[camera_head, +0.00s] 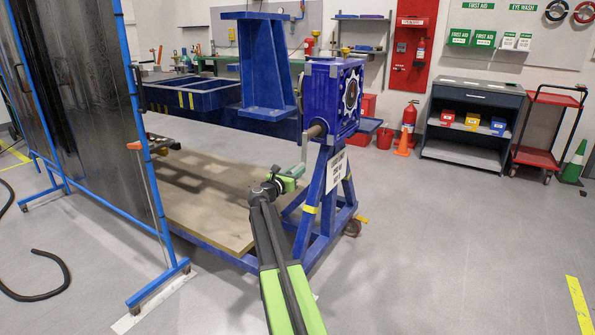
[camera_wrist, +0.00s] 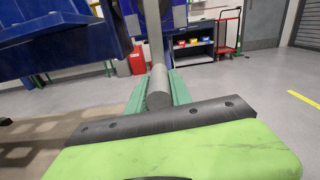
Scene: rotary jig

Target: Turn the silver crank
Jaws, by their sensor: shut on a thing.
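The silver crank (camera_head: 304,149) hangs down from the shaft on the near side of the blue gearbox (camera_head: 335,97) of the rotary jig. In the wrist view its grey arm (camera_wrist: 154,35) rises from a round grey handle. My gripper (camera_head: 294,172) is at the lower end of the crank. In the wrist view my green fingers (camera_wrist: 158,90) lie on both sides of the handle and are shut on it. The handle's far end meets the crank arm just beyond the fingertips.
The jig's blue stand (camera_head: 318,195) and wheeled base are close to my gripper. A wooden board (camera_head: 205,205) lies on the base at left. A blue-framed dark screen (camera_head: 90,100) stands further left. The floor to the right is open.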

